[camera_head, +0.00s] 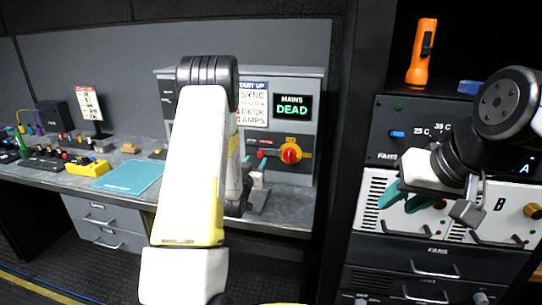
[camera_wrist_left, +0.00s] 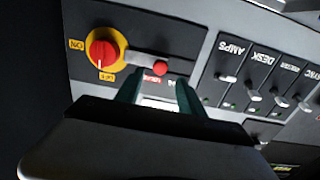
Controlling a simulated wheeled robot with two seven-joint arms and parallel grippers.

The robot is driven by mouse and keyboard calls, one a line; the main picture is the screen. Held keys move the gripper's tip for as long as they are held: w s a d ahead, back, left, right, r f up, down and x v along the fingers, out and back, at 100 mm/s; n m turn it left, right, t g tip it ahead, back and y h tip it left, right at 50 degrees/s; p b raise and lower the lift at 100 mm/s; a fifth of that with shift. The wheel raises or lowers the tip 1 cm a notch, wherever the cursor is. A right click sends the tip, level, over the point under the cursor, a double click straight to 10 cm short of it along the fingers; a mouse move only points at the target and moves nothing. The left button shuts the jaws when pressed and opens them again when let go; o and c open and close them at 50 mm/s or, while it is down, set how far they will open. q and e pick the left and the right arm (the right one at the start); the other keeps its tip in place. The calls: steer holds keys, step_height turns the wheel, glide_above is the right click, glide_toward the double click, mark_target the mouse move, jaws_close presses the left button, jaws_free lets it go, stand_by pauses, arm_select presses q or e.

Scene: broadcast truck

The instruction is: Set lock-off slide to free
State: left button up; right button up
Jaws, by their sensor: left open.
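In the left wrist view, a small red knob (camera_wrist_left: 160,67) sits at the end of a grey bar (camera_wrist_left: 143,60), which reaches to a red rotary switch (camera_wrist_left: 103,49) on a yellow plate. A small red label is beside the knob. My left gripper (camera_wrist_left: 158,94) is open, its two teal fingers in front of the panel, just short of the knob in the picture; contact cannot be told. In the head view, the left gripper (camera_head: 256,168) is partly hidden by my arm, near the panel's red switch (camera_head: 290,154). My right gripper (camera_head: 398,205) appears open and empty before the rack.
A "MAINS DEAD" screen (camera_head: 292,107) is above the switch. Several toggle switches (camera_wrist_left: 254,96) line the panel beside the knob. A desk (camera_head: 110,185) with a teal mat stretches left. A rack (camera_head: 440,255) with drawers and an orange torch (camera_head: 422,52) stands right.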

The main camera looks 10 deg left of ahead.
mark_target(260, 154)
arm_select(q)
steer(key=w, duration=0.5)
steer(key=shift+w+d, duration=0.1)
steer(key=shift+w, duration=0.25)
jaws_close()
stand_by(1.1)
